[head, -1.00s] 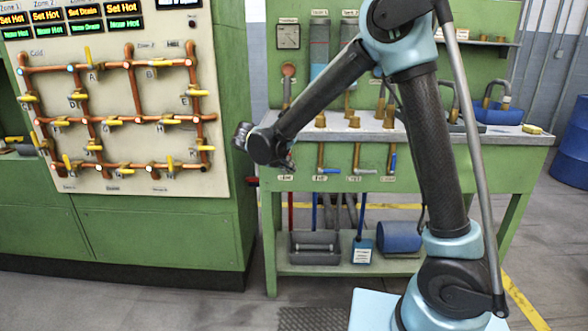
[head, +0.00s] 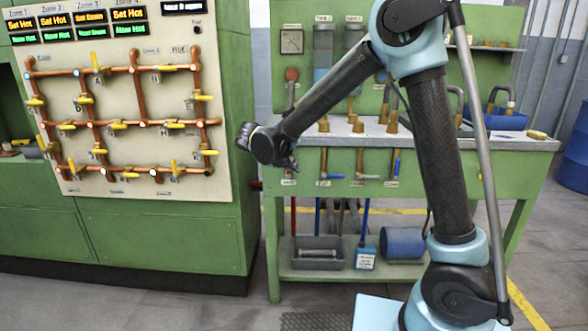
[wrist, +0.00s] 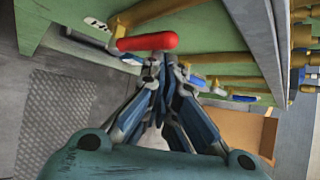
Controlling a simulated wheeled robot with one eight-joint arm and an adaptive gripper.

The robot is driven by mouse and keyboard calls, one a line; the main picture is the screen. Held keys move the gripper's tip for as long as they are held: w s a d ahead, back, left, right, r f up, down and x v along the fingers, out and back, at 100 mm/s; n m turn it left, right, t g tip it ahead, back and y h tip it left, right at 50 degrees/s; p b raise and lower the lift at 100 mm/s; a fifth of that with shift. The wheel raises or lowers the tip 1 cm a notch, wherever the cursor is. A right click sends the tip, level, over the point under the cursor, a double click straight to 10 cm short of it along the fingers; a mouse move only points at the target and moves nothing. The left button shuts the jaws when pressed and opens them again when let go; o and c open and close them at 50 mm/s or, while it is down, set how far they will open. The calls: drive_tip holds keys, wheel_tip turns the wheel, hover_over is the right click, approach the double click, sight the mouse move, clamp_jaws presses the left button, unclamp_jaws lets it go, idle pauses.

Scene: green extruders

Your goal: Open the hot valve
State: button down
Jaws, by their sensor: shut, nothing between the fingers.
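A red valve handle (wrist: 147,42) on a brass pipe is at the top of the wrist view, beside a white label (wrist: 97,23) that is only partly readable. My gripper (wrist: 168,62) is shut and empty, with its fingertips just below the red handle in that view; I cannot tell whether they touch it. In the head view my gripper (head: 290,164) is at the left end of the green bench's front, just above the leftmost label (head: 289,182). The arm and fingers largely hide the red-handled valve there.
More valves, one with a blue handle (head: 397,165), line the bench front to the right. The green bench (head: 440,186) has a lower shelf with a grey tray (head: 318,262). A pipe panel (head: 120,150) with yellow valves stands left. Open floor lies in front.

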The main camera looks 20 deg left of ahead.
drive_tip(key=s+d, duration=0.1)
drive_tip(key=d, duration=0.3)
drive_tip(key=s+a, duration=0.6)
drive_tip(key=s, duration=0.2)
drive_tip(key=shift+a+r, duration=0.3)
